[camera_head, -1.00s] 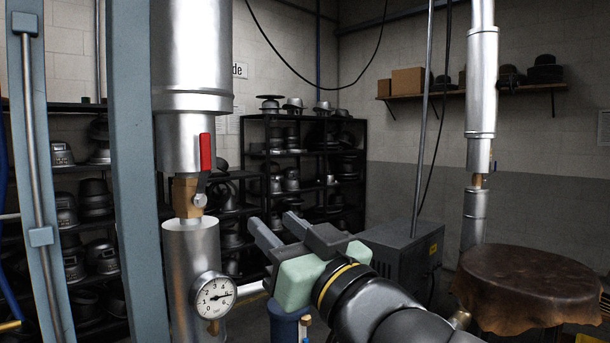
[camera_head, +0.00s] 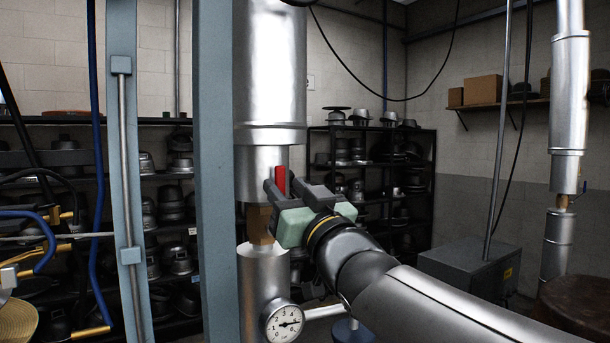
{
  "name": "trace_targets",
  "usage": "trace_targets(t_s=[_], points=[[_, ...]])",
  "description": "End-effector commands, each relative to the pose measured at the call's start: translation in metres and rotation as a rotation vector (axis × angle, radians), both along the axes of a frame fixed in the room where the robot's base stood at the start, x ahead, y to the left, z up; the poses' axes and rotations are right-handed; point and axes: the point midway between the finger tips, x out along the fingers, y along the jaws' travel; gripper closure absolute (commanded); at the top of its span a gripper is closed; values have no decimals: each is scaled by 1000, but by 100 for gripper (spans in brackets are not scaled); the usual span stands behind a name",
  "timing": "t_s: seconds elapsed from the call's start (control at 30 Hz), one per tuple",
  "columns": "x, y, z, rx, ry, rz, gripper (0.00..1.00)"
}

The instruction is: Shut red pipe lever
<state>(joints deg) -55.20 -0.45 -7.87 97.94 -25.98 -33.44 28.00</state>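The red lever (camera_head: 281,179) stands upright on the brass valve (camera_head: 258,224) of the thick silver vertical pipe (camera_head: 270,75). Only its upper part shows; its lower part and pivot are hidden behind my gripper. My gripper (camera_head: 284,187) has dark fingers and a pale green body, and reaches in from the lower right. Its fingers are apart, and the lever's red handle shows between them in the picture. I cannot tell whether either finger touches the lever.
A pressure gauge (camera_head: 284,322) sits on the pipe below the valve. A blue-grey post (camera_head: 214,170) stands close to the pipe's left. Shelves of hat moulds (camera_head: 372,130) stand behind. A grey box (camera_head: 468,266) and another silver pipe (camera_head: 569,95) are to the right.

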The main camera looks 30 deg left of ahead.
Motion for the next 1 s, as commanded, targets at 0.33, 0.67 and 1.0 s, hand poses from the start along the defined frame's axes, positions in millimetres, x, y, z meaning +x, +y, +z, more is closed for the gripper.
trace_targets(t_s=[0.33,0.67,1.0], points=[[8,16,7,0,-1,0,62],[8,15,7,0,-1,0,100],[11,14,6,16,29,-1,100]])
